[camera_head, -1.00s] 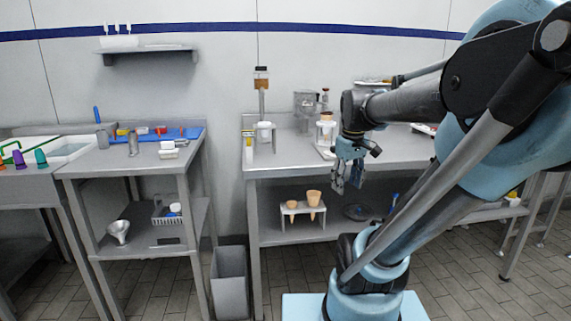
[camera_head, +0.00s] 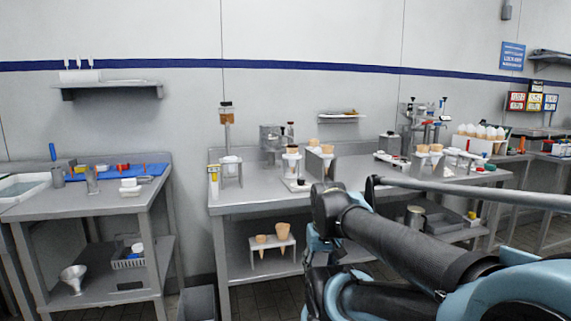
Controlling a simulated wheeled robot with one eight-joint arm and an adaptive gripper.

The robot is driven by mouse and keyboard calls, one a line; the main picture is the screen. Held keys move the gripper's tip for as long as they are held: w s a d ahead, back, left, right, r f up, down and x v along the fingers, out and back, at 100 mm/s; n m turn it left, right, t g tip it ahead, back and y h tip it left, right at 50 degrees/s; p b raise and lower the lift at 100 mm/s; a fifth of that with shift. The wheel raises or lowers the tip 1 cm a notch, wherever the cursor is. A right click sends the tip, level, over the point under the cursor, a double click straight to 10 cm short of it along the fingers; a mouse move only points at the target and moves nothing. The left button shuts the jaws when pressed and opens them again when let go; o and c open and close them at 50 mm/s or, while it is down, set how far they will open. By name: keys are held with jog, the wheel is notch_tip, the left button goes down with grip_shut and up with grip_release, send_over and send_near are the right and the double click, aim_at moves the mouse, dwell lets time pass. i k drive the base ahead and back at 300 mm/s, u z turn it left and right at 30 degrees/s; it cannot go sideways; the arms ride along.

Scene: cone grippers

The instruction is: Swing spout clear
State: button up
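I cannot tell for certain which part is the spout. A tall dispenser (camera_head: 227,135) with a brown top and a white cup-like part below stands at the left of the middle steel table. A grey machine (camera_head: 271,140) stands right of it at the back. A machine with several levers (camera_head: 424,128) stands further right. My gripper (camera_head: 316,275) is low in the picture, in front of the middle table's front edge. It is partly hidden by my arm, and its fingers cannot be made out. I see nothing in it.
The middle table (camera_head: 245,200) also bears cones in stands (camera_head: 319,162). More cones sit in a holder (camera_head: 272,241) on its lower shelf. A left table (camera_head: 95,205) carries a blue mat (camera_head: 130,175). A bin (camera_head: 197,303) stands between the tables. My arm covers the lower right.

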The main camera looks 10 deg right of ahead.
aim_at(274, 134)
jog(key=k, duration=1.35)
jog(key=z, duration=0.25)
jog(key=i, duration=1.7)
jog(key=u, duration=0.5)
